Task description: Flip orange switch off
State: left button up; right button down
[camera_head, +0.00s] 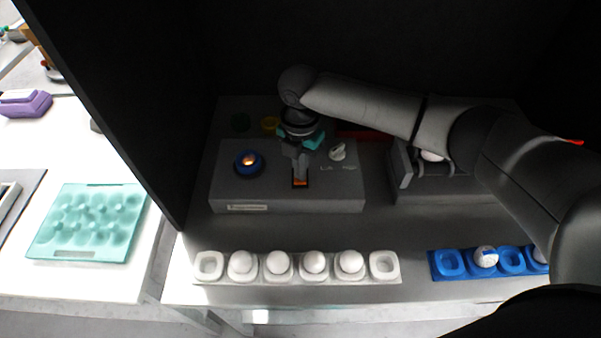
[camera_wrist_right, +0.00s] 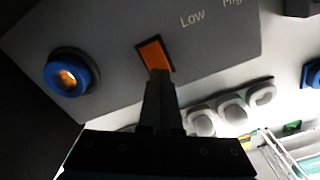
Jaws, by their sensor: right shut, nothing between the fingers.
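The orange switch (camera_head: 300,183) sits in a dark slot on top of a grey control box (camera_head: 340,198). It also shows in the right wrist view (camera_wrist_right: 154,52), just beyond the fingertips. My right gripper (camera_head: 299,174) points down over the switch, shut and empty. In the right wrist view its fingertips (camera_wrist_right: 160,74) overlap the near end of the switch; whether they touch it I cannot tell. The fingers hide part of the switch. My left gripper is not in view.
A white egg tray (camera_head: 210,276) with several eggs and a blue tray (camera_head: 437,273) lie in front. A teal tray (camera_head: 75,254) is at left.

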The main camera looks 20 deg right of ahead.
jog(key=shift+f, duration=0.65)
notch_tip(320, 180, up, 7)
jog(key=p, duration=0.7)
jog(key=shift+r+p, duration=0.1)
jog(key=shift+p, duration=0.2)
dwell(0.4)
